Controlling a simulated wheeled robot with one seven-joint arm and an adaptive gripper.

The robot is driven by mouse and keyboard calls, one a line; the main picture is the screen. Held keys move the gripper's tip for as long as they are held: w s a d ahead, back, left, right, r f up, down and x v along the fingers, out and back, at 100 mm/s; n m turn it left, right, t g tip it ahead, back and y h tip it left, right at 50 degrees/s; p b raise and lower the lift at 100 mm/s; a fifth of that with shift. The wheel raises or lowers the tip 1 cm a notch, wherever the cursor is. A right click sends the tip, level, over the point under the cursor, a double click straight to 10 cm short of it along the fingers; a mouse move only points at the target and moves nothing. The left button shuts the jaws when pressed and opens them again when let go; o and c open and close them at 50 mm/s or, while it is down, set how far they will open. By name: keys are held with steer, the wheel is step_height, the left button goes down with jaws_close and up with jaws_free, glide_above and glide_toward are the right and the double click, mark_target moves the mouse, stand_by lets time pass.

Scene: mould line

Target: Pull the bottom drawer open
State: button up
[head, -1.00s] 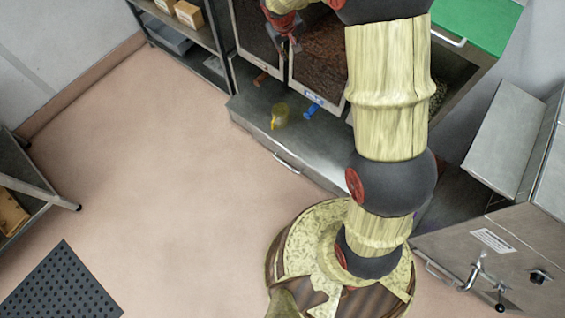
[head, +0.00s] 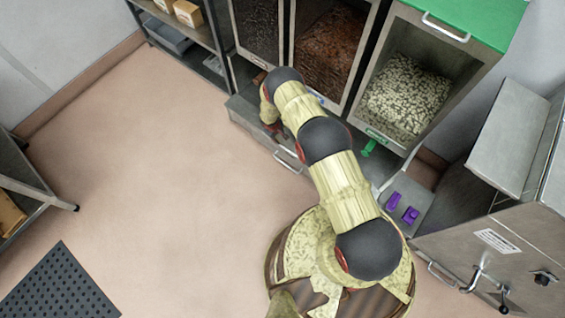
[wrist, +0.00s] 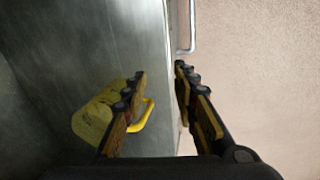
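The bottom drawer (head: 242,112) is a grey metal front low under the bins. Its bar handle (head: 288,160) shows just past my forearm in the head view, and the drawer looks shut. In the wrist view the handle (wrist: 192,28) is a pale bar standing off the metal front, beyond my fingertips and a little right of centre. My gripper (wrist: 161,73) is open and empty. Its left finger is over the metal side, its right finger over the floor side, and the handle is ahead, apart from both. In the head view my arm hides most of the gripper.
A yellow scoop (wrist: 95,118) lies on the metal ledge, partly behind my left finger. A green scoop (head: 369,147) and purple pieces (head: 410,215) are at the right. Bins with brown and pale contents stand above. The floor (head: 170,170) in front is clear.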

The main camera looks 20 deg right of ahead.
glide_toward(282, 162)
steer(key=shift+n+g, duration=0.3)
steer(key=shift+n, duration=0.1)
steer(key=b+x, duration=0.2)
steer(key=x, duration=0.1)
steer(key=b+x, duration=0.2)
steer(key=x, duration=0.1)
steer(key=shift+d+f, duration=0.15)
steer(key=shift+d, duration=0.15)
steer(key=shift+b+x, duration=0.6)
steer(key=shift+x, duration=0.2)
steer(key=shift+w, duration=0.1)
steer(key=shift+c, duration=0.2)
jaws_close()
